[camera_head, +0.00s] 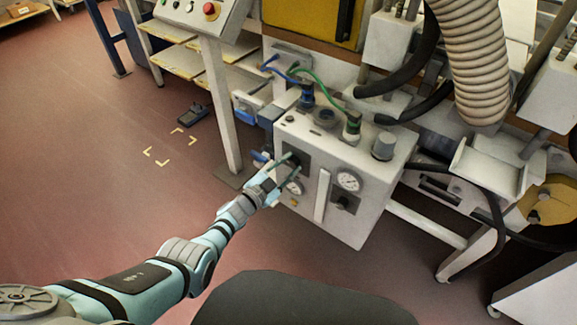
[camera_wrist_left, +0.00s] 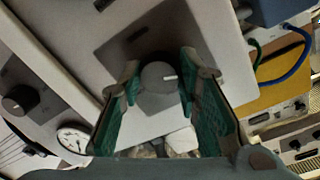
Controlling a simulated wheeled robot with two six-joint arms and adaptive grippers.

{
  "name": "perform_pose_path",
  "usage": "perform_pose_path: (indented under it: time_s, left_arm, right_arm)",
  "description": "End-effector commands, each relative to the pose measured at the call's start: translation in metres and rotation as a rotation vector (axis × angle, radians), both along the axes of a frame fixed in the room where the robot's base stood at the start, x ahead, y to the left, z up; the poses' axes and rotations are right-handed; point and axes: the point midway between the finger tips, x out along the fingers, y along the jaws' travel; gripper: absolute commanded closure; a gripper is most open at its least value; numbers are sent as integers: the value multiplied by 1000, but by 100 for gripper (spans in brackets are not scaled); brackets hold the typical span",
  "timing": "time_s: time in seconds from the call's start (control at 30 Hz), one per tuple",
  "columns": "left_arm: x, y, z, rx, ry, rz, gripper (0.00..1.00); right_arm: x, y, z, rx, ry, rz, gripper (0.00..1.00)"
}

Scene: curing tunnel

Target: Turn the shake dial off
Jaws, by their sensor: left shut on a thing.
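A round dark grey dial (camera_wrist_left: 158,76) with a white pointer mark sits on a dark square plate on a pale panel. In the wrist view the mark points to the right. My left gripper (camera_wrist_left: 158,88) has its two green-padded fingers closed around this dial, one on each side. In the head view my left gripper (camera_head: 288,164) reaches the upper left of the front of a white control box (camera_head: 262,128), and its fingers mostly hide the dial. No label is readable, so I cannot tell the dial's name or setting. My right gripper is not in view.
A second dark knob (camera_head: 341,203) and a pressure gauge (camera_head: 348,181) are on the same front, right of a pale vertical handle (camera_head: 321,196). Another gauge (camera_head: 294,187) is just below my gripper. Blue and green cables (camera_head: 325,92) run above the box. Floor at left is mostly clear.

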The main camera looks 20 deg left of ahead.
Motion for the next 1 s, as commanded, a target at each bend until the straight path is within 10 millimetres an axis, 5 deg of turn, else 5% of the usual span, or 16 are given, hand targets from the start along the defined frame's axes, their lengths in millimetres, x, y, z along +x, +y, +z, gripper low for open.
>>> perform_pose_path:
  time_s: [0.53, 0.57, 0.67, 1.0]
  left_arm:
    - [-1, 0, -2, -26, 14, 0, 98]
    - [-1, 0, -2, -26, 14, 0, 65]
    - [-1, 0, -1, -25, 13, 0, 49]
    - [-2, 0, -1, -25, 11, 0, 49]
  right_arm:
    - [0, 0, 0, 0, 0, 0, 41]
    - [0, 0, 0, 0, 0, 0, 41]
    - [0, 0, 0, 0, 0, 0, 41]
    - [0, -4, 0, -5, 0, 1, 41]
